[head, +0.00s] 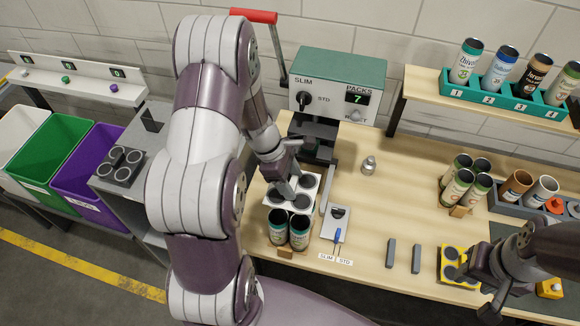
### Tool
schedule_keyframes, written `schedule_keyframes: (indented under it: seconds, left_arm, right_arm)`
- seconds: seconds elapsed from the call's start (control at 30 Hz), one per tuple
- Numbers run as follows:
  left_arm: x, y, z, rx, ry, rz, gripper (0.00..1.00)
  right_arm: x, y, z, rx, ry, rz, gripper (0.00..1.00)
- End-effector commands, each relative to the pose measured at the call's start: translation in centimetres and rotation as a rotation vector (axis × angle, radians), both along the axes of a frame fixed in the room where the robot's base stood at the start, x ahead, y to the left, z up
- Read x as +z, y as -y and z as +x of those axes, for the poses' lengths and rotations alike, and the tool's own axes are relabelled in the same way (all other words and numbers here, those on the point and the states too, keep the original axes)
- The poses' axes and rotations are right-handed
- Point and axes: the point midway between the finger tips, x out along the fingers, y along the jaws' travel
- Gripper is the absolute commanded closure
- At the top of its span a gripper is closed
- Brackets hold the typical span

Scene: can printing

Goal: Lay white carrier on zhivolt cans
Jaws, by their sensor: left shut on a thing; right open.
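A white carrier (310,193) with dark round holes is in my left gripper (288,184), below the green-topped machine. My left gripper is shut on it from above and partly covers it. Two dark cans with teal bands, a left one (278,230) and a right one (299,234), stand upright just in front of and below the carrier. Their dark tops show past its front edge. Any cans behind them are hidden, and I cannot tell whether the carrier touches them. My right gripper (468,268) is open, at the yellow carrier at the table's right front.
The machine (335,85) has a red-handled lever (254,16). A tray with a blue-handled tool (337,222), two grey bars (403,254) and the yellow carrier (445,278) lie on the table (385,185). Several green cans (463,185) stand right. Bins (50,150) are left.

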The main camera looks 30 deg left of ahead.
Motion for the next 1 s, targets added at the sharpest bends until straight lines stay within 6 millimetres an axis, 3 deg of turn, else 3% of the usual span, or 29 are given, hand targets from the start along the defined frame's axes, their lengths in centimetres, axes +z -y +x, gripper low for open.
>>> schedule_keyframes:
  seconds: [0.27, 0.7, 1.0]
  left_arm:
    - [-0.1, 0.1, 0.0, 0.001, 0.000, -0.001, 0.70]
    - [-4.7, 0.1, 0.0, 0.000, 0.001, -0.001, 0.70]
    - [-4.8, 0.1, 0.0, 0.000, 0.001, -0.001, 0.70]
  right_arm:
    - [0.0, 0.0, 0.0, 0.000, 0.000, 0.000, 0.57]
    - [-3.9, 0.0, 0.0, 0.000, 0.000, 0.000, 0.57]
    - [-3.9, 0.0, 0.0, 0.000, 0.000, 0.000, 0.57]
